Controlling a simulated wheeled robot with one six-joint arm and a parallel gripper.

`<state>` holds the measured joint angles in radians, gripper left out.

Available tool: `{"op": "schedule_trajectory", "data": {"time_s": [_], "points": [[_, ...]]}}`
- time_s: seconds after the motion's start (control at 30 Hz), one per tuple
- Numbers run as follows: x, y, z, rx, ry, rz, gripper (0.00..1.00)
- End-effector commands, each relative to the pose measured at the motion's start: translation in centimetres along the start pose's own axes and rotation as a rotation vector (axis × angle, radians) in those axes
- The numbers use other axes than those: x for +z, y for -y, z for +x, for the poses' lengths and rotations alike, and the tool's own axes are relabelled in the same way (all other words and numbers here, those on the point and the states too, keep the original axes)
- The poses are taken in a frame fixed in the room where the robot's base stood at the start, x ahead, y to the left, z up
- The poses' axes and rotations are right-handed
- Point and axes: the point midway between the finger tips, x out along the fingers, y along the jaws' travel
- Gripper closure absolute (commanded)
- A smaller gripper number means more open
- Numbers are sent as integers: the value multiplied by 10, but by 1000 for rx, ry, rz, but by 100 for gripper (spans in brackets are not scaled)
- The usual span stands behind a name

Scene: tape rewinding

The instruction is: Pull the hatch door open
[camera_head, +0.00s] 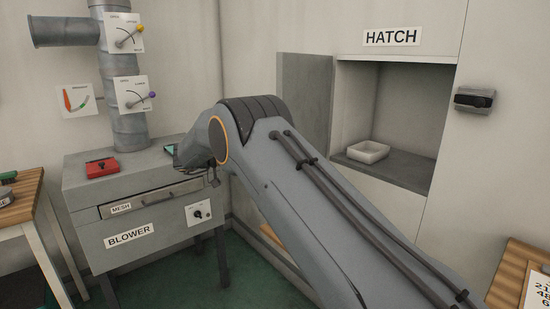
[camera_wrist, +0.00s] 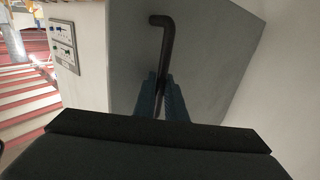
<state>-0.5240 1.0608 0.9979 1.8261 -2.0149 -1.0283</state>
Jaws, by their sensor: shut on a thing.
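The hatch door (camera_head: 306,90) is a flat grey panel. It stands swung out at the left side of the hatch opening (camera_head: 395,100), which shows open under the HATCH label. In the wrist view the grey door panel (camera_wrist: 215,60) fills the middle, with a black bent bar handle (camera_wrist: 166,38) on it. My gripper (camera_wrist: 162,88) has its teal fingers closed around the lower part of this handle. In the head view my arm hides the gripper, the handle and the lower part of the door.
A white tray (camera_head: 368,152) sits on the grey floor of the hatch. The blower cabinet (camera_head: 145,225) stands at left, with a red item (camera_head: 102,167) on top. A dark wall-mounted device (camera_head: 474,100) is right of the hatch. A wooden table edge (camera_head: 510,270) is at lower right.

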Motion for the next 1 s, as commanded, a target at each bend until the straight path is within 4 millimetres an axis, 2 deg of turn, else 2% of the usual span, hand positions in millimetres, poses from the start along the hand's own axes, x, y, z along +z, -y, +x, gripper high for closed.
{"op": "schedule_trajectory", "data": {"time_s": [0.33, 0.37, 0.4, 0.77, 1.0], "points": [[0, 1, -1, -9, 3, 0, 100], [0, 1, -1, -9, 3, 1, 88], [0, 1, -1, -9, 3, 1, 82], [-1, 0, -3, -10, 2, 1, 82], [-18, 0, -5, -12, 2, 2, 82]]}}
